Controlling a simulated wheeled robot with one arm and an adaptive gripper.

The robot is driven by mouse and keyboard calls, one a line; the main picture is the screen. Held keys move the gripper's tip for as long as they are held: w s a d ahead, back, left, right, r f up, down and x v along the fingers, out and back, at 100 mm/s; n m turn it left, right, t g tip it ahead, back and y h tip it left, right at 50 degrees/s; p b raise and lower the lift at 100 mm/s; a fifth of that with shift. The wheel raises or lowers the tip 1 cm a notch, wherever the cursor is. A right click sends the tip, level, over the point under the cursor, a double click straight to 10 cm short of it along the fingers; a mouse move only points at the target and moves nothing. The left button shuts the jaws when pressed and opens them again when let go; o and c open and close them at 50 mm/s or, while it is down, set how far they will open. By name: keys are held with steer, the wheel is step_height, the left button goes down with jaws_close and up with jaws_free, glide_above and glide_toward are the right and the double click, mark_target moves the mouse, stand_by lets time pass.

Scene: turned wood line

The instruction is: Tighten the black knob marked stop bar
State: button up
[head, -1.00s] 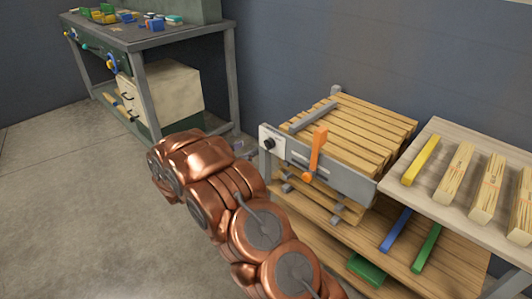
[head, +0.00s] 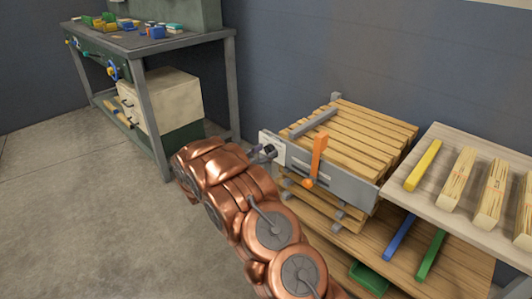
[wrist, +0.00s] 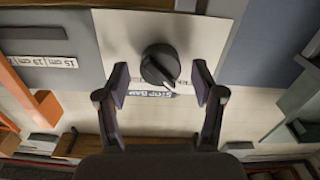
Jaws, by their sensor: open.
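The black knob (wrist: 160,66) sits on a pale plate (wrist: 205,35) in the wrist view. A label reading STOP BAR (wrist: 152,94), upside down to me, lies beside it and is partly covered by the knob's edge. My gripper (wrist: 160,92) is open, with one finger on each side of the knob and a visible gap to both. In the head view my gripper (head: 264,152) is at the plate (head: 268,139) on the left end of the slatted wooden rack, and it hides the knob there.
An orange lever (head: 318,160) stands on the grey front rail (head: 350,187), right of the plate. A table (head: 468,208) with a yellow bar and wooden pieces is at the right. A workbench (head: 180,38) stands at the back left. Floor at the left is clear.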

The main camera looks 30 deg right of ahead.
steer(key=shift+d, duration=0.2)
steer(key=shift+c, duration=0.4)
steer(key=c, duration=1.1)
steer(key=shift+o, duration=0.2)
